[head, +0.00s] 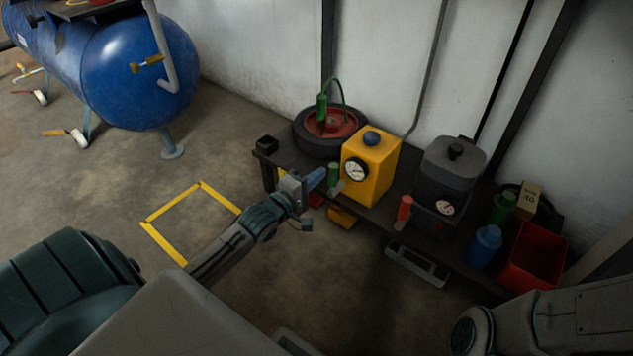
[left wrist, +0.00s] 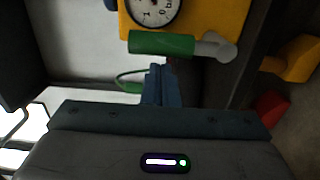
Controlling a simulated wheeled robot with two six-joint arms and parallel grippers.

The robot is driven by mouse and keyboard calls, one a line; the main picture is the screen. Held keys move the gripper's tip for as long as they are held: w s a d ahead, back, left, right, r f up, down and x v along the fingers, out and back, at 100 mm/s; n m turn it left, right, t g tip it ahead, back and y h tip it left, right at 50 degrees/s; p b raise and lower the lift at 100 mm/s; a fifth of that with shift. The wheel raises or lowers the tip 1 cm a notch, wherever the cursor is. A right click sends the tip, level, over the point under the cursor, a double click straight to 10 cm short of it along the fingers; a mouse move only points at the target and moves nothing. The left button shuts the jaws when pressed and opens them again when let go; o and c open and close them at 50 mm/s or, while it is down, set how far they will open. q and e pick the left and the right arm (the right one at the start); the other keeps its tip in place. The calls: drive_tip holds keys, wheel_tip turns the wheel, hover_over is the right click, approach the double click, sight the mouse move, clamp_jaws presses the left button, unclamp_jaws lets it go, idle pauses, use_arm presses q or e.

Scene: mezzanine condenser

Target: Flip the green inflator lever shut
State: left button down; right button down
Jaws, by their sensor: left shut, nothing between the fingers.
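The green inflator lever (head: 333,173) is at the left front of the yellow inflator box (head: 382,172). Its green grip points up from a grey pivot. In the left wrist view the green grip (left wrist: 160,43) lies across the picture below the dial, with its grey end to the right. My left gripper (head: 319,178) is shut and empty, its blue-grey fingertips just left of the lever. In the left wrist view the fingers (left wrist: 160,80) point at the grip; I cannot tell whether they touch it. My right gripper is out of view.
The dark bench (head: 376,213) also holds a tyre with a red hub (head: 331,130), a grey unit (head: 453,165) with a red lever (head: 405,208), blue and green bottles, and a red bin (head: 535,258). A blue tank (head: 150,70) stands behind left. Yellow tape (head: 170,205) marks open floor.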

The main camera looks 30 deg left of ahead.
sight(335, 177)
use_arm(q)
drive_tip(key=shift+d+r+m+p, duration=0.2)
drive_tip(key=shift+d+m+p, duration=0.1)
drive_tip(key=shift+d+m, duration=0.3)
idle(0.5)
drive_tip(key=d+m, duration=0.1)
drive_tip(key=m, duration=0.1)
drive_tip(key=d+m+p, duration=0.1)
drive_tip(key=m, duration=0.1)
drive_tip(key=shift+s+d+r, duration=0.15)
drive_tip(key=shift+d, duration=0.15)
drive_tip(key=d+f+m+b, duration=0.1)
drive_tip(key=d+f+m, duration=0.3)
drive_tip(key=m, duration=0.7)
drive_tip(key=shift+s+d+f+y+b, duration=0.2)
drive_tip(key=shift+d+f+y+b, duration=0.15)
drive_tip(key=shift+d, duration=0.55)
drive_tip(key=shift+f, duration=0.15)
